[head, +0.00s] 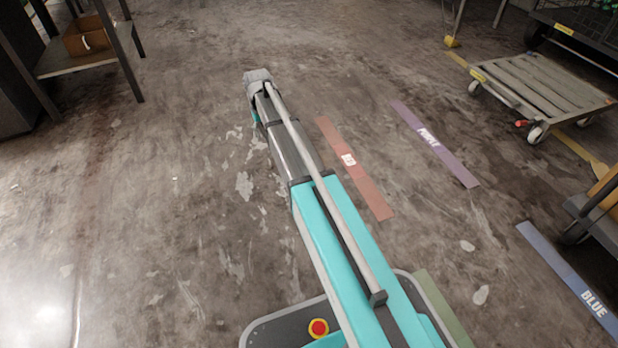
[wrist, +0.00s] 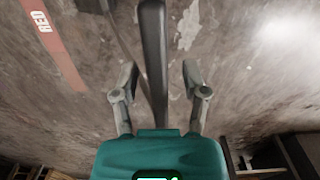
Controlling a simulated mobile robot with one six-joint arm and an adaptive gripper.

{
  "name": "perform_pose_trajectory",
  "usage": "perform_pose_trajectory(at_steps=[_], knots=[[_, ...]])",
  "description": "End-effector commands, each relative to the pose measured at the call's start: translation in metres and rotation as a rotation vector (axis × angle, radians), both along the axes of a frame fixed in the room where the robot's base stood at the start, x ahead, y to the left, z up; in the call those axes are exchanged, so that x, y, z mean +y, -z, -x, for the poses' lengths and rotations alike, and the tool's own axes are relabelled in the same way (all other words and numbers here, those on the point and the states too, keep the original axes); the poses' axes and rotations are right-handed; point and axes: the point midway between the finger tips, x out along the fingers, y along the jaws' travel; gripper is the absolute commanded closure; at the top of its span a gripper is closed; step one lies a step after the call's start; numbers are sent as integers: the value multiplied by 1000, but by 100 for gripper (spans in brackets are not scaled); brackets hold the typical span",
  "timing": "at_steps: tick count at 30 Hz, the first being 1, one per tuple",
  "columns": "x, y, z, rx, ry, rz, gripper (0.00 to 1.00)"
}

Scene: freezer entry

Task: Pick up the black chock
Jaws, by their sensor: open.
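I cannot make out a black chock in either view. My gripper (wrist: 158,75) is open in the wrist view, with its two grey fingers spread apart above the teal housing. A dark upright bar shows between the fingers; I cannot tell what it is. In the head view my arm reaches forward over the floor, and its grey far end hides the gripper's fingers and the floor beneath.
Red (head: 352,166), purple (head: 434,143) and blue (head: 572,280) floor strips lie to the right. A flat cart (head: 545,85) stands at the upper right, near a small yellow block (head: 452,41). A shelf (head: 85,60) stands at the upper left. The left floor is clear.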

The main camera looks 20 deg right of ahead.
Motion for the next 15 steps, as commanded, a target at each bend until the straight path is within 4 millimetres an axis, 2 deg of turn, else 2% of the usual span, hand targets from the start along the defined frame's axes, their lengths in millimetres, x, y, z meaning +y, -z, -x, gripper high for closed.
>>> perform_pose_trajectory(at_steps=[15], knots=[[0,4,0,0,0,0,43]])
